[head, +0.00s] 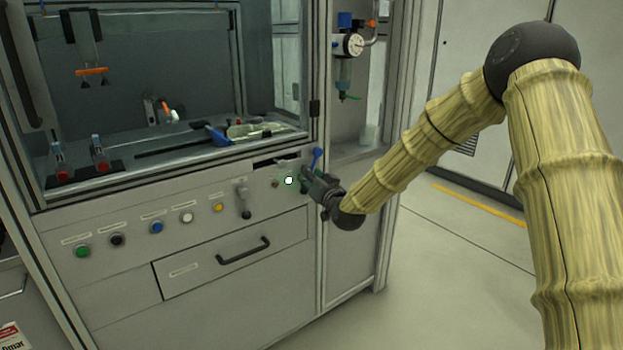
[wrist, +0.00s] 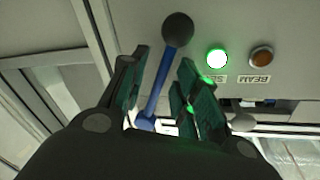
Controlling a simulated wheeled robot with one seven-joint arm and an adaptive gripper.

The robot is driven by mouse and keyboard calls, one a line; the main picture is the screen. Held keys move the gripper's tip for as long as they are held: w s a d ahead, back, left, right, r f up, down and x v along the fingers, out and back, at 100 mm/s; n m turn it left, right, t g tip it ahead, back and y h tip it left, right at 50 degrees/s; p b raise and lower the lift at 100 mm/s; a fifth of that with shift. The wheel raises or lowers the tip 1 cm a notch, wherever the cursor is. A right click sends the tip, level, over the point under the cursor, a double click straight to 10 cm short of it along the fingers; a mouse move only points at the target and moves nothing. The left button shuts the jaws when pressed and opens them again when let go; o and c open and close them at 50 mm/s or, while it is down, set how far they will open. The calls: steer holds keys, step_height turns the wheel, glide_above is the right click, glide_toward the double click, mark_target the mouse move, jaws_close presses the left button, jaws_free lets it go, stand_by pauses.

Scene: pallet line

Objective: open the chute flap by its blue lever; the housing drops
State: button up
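The blue lever (head: 316,157) is at the right end of the cabinet's control panel. In the wrist view the lever (wrist: 155,95) is a slanted blue rod with a black ball knob (wrist: 178,29). My gripper (head: 307,179) is at the panel by the lever. In the wrist view my gripper (wrist: 165,72) is open, with one green-padded finger on each side of the rod. The knob sticks out past the fingertips. I cannot tell whether either pad touches the rod. I cannot clearly make out the flap or the housing.
A grey switch handle (head: 243,200) and a drawer with a black handle (head: 243,250) are to the left. The floor at right is clear.

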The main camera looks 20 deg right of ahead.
mark_target(322, 166)
jaws_close()
steer(key=shift+d+f, duration=0.1)
steer(key=shift+d, duration=0.15)
steer(key=shift+w+d+n+t+y+b, duration=0.15)
steer(key=shift+w+d+n+t+y, duration=0.15)
steer(key=shift+d+n, duration=1.05)
steer(key=shift+w+d+n+t+y+b, duration=0.2)
steer(key=shift+w+d+n, duration=0.25)
steer(key=shift+n, duration=1.65)
steer(key=shift+w+d+n+t+y+b, duration=0.1)
steer(key=shift+w+d+n+t+y, duration=0.2)
steer(key=shift+d+n, duration=1.05)
steer(key=shift+a+n, duration=0.3)
steer(key=shift+n, duration=0.3)
jaws_free()
